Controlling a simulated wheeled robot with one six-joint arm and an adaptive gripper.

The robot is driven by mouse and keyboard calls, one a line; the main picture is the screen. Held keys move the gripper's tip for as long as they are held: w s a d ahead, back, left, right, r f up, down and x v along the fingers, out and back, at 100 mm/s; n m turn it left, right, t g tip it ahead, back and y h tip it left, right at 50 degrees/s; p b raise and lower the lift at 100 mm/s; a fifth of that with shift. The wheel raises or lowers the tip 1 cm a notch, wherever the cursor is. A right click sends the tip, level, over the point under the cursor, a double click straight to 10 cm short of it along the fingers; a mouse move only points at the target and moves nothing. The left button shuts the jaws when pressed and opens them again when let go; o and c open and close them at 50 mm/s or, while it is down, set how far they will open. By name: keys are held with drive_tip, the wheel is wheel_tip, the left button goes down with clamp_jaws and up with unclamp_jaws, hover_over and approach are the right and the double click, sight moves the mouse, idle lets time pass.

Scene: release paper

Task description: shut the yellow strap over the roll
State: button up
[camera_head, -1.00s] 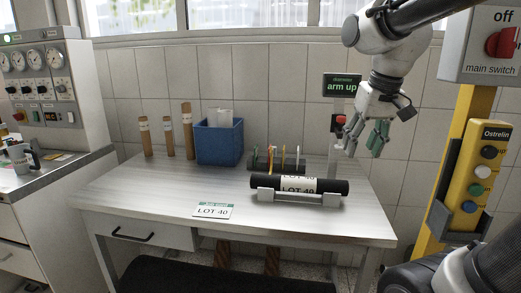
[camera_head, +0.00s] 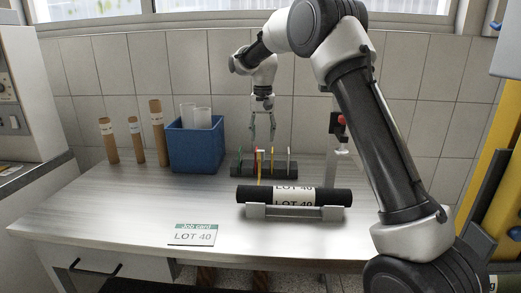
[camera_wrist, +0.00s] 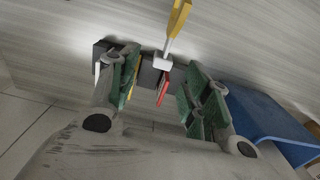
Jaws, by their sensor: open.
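The black roll (camera_head: 330,196) lies level on a light grey cradle (camera_head: 255,211) on the table, with a white LOT 40 label around its middle. A thin yellow strap (camera_head: 259,172) shows upright behind the roll, left of the label. In the wrist view the yellow strap (camera_wrist: 178,20) runs to a pale block-shaped end (camera_wrist: 163,62), seen between the finger lines. My gripper (camera_head: 262,136) points down above the rack behind the roll, apart from the strap. Its green-padded fingers are spread and empty; they also show in the wrist view (camera_wrist: 158,95).
A dark rack (camera_head: 238,170) with several coloured upright pieces stands behind the roll. A blue bin (camera_head: 195,150) with pale rolls is left of it, beside several brown tubes (camera_head: 157,132). A job card (camera_head: 192,235) lies front left.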

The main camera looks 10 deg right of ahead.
sight(261, 153)
drive_tip(key=shift+w+a+f, duration=0.25)
drive_tip(key=shift+w+f, duration=0.35)
drive_tip(key=shift+f, duration=0.3)
wheel_tip(261, 153, down, 7)
drive_tip(key=shift+r, duration=0.1)
clamp_jaws()
